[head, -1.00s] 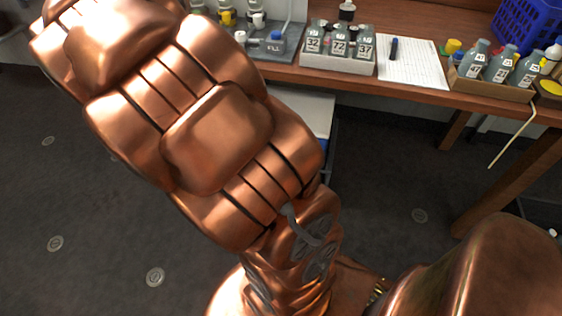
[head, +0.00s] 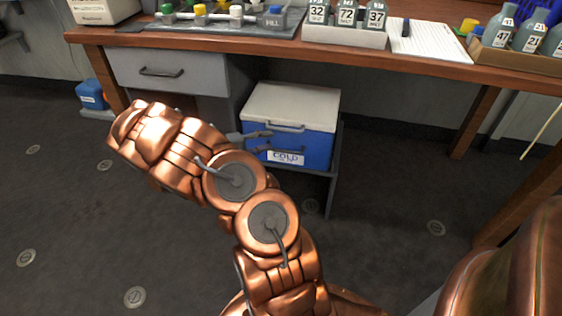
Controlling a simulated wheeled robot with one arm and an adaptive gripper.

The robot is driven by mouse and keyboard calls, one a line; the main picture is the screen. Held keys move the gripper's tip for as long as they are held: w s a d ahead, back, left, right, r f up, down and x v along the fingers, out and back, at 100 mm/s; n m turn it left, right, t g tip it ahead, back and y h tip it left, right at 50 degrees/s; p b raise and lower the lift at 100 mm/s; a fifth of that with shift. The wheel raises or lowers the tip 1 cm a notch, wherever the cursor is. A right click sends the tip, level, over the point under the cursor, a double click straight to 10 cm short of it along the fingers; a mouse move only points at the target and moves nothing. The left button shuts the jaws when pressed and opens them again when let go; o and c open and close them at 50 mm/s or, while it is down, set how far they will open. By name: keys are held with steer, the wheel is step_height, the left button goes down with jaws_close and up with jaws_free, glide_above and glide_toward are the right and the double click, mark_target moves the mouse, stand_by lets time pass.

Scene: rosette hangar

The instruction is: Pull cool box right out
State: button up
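The cool box (head: 312,143) is blue with a white lid and a label reading COLD. It sits on a low dark shelf (head: 333,178) under the table. A grey bar handle (head: 286,126) runs across the top of its front. My gripper (head: 268,140) is grey and reaches in from the left, in front of the box's left side, close to the handle. Its fingers look apart with a gap between them. I cannot tell whether they touch the box or handle. My copper arm hides part of the floor and the area left of the box.
A grey drawer (head: 195,75) with a dark handle hangs left of the box. The wooden tabletop (head: 250,44) above carries bottles, a rack and paper (head: 432,42). A small blue container (head: 91,95) stands at the left. A table leg (head: 474,122) stands right. The floor (head: 385,215) in front is clear.

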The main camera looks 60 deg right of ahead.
steer(key=n+t+h+b, duration=0.1)
steer(key=b, duration=0.1)
glide_toward(281, 150)
steer(key=x, duration=0.2)
steer(key=shift+f+b+x, duration=0.1)
steer(key=shift+b+x, duration=0.55)
steer(key=shift+x, duration=1.4)
steer(key=shift+f+b+x, duration=0.15)
steer(key=shift+b+x, duration=0.45)
steer(key=shift+x, duration=1.5)
steer(key=shift+w, duration=0.15)
steer(key=shift+c, duration=0.2)
jaws_close()
